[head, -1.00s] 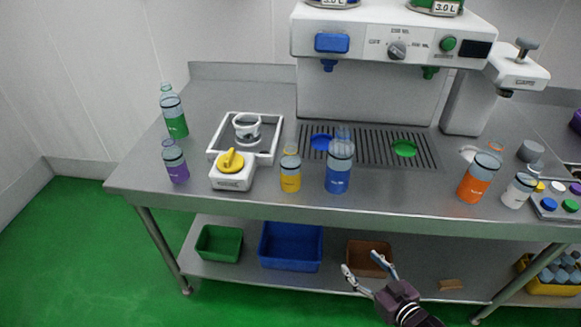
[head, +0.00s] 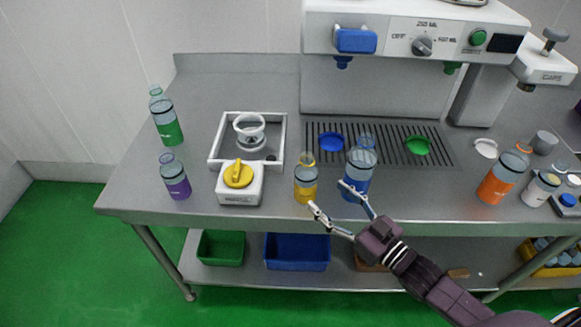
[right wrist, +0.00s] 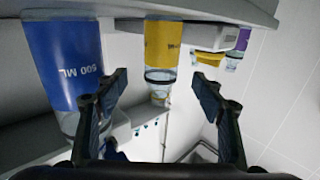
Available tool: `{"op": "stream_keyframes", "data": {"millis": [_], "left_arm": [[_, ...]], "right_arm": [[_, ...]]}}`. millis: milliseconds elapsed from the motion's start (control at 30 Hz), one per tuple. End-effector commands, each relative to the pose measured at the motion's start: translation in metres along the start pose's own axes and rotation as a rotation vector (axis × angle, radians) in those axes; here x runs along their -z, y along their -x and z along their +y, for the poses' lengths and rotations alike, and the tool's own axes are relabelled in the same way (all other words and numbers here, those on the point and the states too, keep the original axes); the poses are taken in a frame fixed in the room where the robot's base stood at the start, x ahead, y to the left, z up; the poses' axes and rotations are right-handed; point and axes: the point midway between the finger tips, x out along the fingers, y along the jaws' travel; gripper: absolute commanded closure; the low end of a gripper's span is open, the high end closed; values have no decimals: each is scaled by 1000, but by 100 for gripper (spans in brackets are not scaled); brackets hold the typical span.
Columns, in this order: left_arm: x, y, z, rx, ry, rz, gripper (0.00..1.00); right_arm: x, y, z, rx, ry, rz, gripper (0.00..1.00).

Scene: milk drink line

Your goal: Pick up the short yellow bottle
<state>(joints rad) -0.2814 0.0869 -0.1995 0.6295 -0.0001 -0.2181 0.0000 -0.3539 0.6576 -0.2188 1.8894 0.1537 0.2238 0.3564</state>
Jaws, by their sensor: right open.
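The short yellow bottle (head: 306,184) stands upright near the front edge of the steel table. It has a clear top and a yellow label. In the right wrist view the yellow bottle (right wrist: 163,45) appears upside down, ahead of and between the open fingers, apart from them. My right gripper (head: 328,198) is open and empty at the table's front edge, with one fingertip close to the yellow bottle and the other in front of the blue bottle (head: 357,172). The gripper also shows in the right wrist view (right wrist: 160,88). My left gripper is not in view.
The blue bottle stands just right of the yellow one, close to a finger. A white box with a yellow knob (head: 240,190) stands to the left. Purple (head: 176,182), green (head: 165,122) and orange (head: 497,183) bottles stand farther off. The dispenser (head: 410,35) overhangs the drip grate behind.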

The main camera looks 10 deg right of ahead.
Motion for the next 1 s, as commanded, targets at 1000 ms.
{"op": "stream_keyframes", "data": {"millis": [1000], "left_arm": [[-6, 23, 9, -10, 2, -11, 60]], "right_arm": [[4, -78, -2, -1, 0, -1, 37]]}}
